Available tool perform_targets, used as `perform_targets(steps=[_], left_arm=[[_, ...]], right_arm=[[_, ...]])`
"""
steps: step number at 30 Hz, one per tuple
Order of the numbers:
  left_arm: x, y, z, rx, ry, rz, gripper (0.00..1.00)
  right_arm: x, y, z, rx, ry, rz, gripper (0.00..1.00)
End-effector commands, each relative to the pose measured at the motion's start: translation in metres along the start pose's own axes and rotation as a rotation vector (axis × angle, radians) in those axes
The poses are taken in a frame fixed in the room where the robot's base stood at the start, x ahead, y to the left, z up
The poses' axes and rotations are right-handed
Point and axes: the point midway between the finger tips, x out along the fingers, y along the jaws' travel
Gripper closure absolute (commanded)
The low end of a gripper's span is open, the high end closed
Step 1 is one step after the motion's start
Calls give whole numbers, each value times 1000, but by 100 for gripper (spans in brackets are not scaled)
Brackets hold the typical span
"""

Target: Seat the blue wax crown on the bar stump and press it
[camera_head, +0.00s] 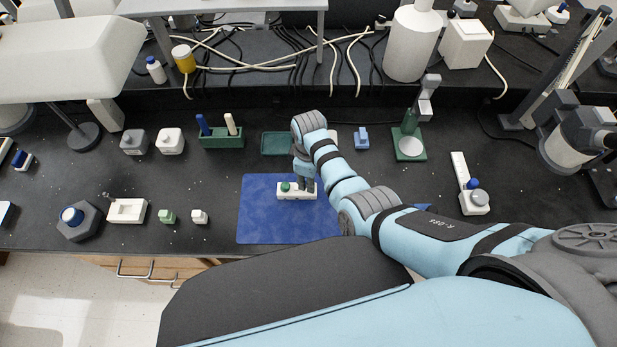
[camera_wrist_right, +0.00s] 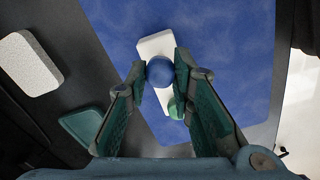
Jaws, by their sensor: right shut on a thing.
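The white bar (camera_head: 298,194) lies on the blue mat (camera_head: 270,220). A green crown (camera_head: 285,187) sits near the bar's left end in the head view. My right gripper (camera_head: 306,186) is directly over the right part of the bar, pointing down. In the right wrist view, my right gripper (camera_wrist_right: 161,72) is shut on the blue wax crown (camera_wrist_right: 159,71), which lies in line with the white bar (camera_wrist_right: 157,44). The green crown (camera_wrist_right: 176,109) is beside the right finger. The stump is hidden under the blue crown, so contact cannot be told. My left gripper is out of view.
A green tray (camera_head: 277,143) and a green rack (camera_head: 222,136) stand behind the mat. A blue block (camera_head: 361,138) and a green-based stand (camera_head: 409,146) are to the right. Small blocks (camera_head: 167,216) sit left of the mat. The mat's front is clear.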

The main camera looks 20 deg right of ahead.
Motion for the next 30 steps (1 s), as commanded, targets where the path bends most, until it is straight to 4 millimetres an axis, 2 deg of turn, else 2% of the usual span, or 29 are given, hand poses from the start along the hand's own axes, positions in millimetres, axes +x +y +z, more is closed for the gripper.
perform_targets(steps=[29, 30], left_arm=[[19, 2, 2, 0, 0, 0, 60], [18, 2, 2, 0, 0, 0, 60]], right_arm=[[25, 0, 0, 0, 0, 0, 97], [24, 0, 0, 0, 0, 0, 72]])
